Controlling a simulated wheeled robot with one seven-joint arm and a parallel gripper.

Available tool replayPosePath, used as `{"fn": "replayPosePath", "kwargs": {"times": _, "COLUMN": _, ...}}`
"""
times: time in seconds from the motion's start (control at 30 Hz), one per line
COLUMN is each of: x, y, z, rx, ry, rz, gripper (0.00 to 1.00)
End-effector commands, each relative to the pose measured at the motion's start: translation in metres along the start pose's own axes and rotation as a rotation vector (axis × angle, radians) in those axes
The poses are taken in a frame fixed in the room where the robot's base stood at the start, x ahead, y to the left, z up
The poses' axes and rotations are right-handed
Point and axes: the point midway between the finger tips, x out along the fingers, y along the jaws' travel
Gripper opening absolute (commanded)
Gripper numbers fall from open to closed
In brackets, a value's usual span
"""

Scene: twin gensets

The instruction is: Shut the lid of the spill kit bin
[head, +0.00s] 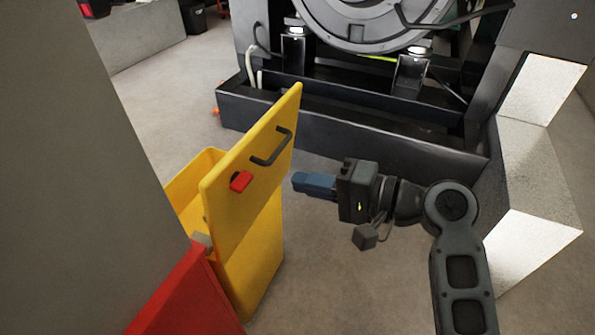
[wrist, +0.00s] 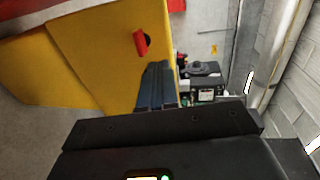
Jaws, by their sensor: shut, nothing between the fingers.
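The yellow spill kit bin (head: 262,255) stands at the left in the head view, its inside partly visible behind the raised lid. Its lid (head: 250,150) stands open, steeply upright, with a black handle (head: 271,147) and a red latch (head: 241,181) on the face towards my arm. My gripper (head: 300,182) is shut and empty, just right of the lid with a small gap in the head view. In the wrist view the shut fingers (wrist: 157,82) point at the yellow lid (wrist: 95,50), below the red latch (wrist: 141,42). Whether they touch it is unclear there.
A red object (head: 190,297) stands against the bin's near left, beside a large grey surface (head: 125,200). A genset on a dark skid (head: 350,125) stands behind my gripper. White-lit blocks (head: 535,190) are at the right. Floor between bin and arm is clear.

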Motion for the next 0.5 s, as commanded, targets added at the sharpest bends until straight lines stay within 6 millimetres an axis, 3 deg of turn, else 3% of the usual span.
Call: {"fn": "replayPosePath", "kwargs": {"times": 0.5, "x": 0.097, "y": -0.006, "z": 0.000, "rx": -0.003, "ry": 0.000, "rz": 0.001, "gripper": 0.00}}
